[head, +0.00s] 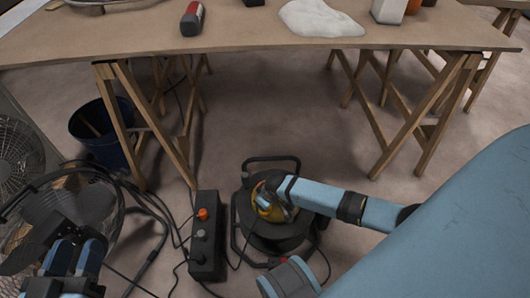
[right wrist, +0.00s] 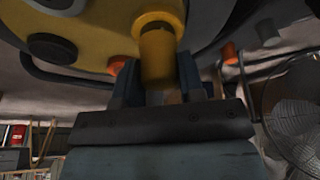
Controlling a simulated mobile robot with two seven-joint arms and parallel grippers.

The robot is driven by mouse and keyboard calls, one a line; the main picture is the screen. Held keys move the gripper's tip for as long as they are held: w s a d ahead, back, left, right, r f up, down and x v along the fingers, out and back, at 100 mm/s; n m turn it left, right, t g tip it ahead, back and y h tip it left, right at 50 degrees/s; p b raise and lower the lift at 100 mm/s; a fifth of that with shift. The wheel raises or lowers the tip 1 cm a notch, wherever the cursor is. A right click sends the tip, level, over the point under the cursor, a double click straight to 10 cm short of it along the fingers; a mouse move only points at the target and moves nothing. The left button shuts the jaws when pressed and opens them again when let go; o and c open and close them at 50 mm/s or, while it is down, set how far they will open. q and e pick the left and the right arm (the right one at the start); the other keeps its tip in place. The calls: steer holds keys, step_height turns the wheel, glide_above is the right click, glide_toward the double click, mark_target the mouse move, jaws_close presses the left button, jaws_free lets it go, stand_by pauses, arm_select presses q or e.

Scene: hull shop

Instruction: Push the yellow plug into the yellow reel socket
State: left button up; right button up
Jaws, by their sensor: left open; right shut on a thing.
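The cable reel (head: 262,236) stands on the floor in the head view, a black drum in a tubular frame with a yellow face. My right gripper reaches its face, its fingertips largely hidden by my own arm in the head view. In the right wrist view, my right gripper (right wrist: 158,82) is shut on the yellow plug (right wrist: 157,58). The plug's front end meets the yellow socket (right wrist: 158,20), a ring on the reel's yellow face. How deep it sits I cannot tell. My left gripper (head: 72,264) is open and empty at the lower left, beside a fan.
A black box (head: 207,240) with an orange plug stands left of the reel, with loose cables around it. A fan (head: 62,212) and a blue bucket (head: 100,130) are at the left. A trestle table (head: 250,32) spans the back; floor beneath is mostly clear.

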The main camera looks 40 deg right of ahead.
arm_select(q)
steer(key=shift+f, duration=0.1)
arm_select(e)
steer(key=shift+f, duration=0.6)
stand_by(0.4)
steer(key=o, duration=0.9)
steer(key=shift+o, duration=0.2)
steer(key=p+v, duration=0.2)
steer(key=v, duration=0.2)
arm_select(q)
step_height(320, 180, up, 7)
steer(key=s+n+t+p, duration=0.2)
steer(key=t+p, duration=0.1)
steer(key=p, duration=0.1)
steer(key=shift+n+p, duration=0.35)
steer(key=shift+n, duration=0.05)
arm_select(e)
steer(key=v, duration=0.9)
steer(key=shift+s+r, duration=0.15)
steer(key=shift+r, duration=0.2)
arm_select(q)
steer(key=shift+d, duration=0.1)
